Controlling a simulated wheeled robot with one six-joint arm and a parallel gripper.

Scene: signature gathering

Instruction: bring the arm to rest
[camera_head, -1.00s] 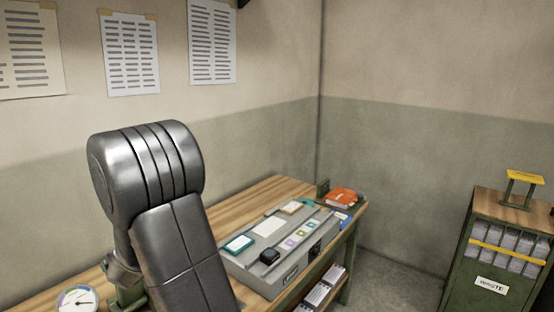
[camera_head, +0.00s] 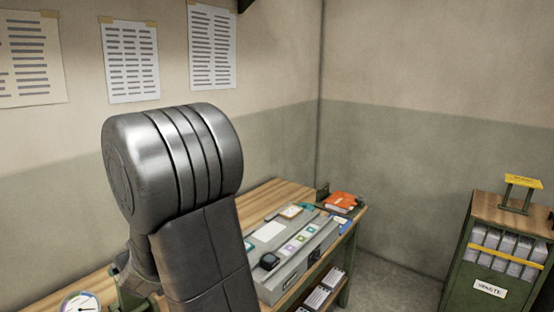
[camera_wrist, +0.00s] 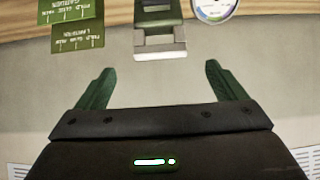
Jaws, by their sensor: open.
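My gripper (camera_wrist: 160,88) shows in the wrist view with its two green fingers spread wide apart. It is open, and nothing sits between the fingers. Beyond the fingertips are a plain pale wall and, at the top of the picture, a wooden surface edge. My arm's grey metal links rise in the head view (camera_head: 180,165) over the left part of the bench. The gripper itself does not show in the head view.
A wooden bench (camera_head: 285,192) carries a grey tray unit (camera_head: 283,273) with cards and a dark stamp-like block (camera_head: 269,261). An orange item (camera_head: 340,200) lies at its far end. A round dial (camera_head: 80,304) is at lower left. A green waste cabinet (camera_head: 488,290) stands right, across open floor.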

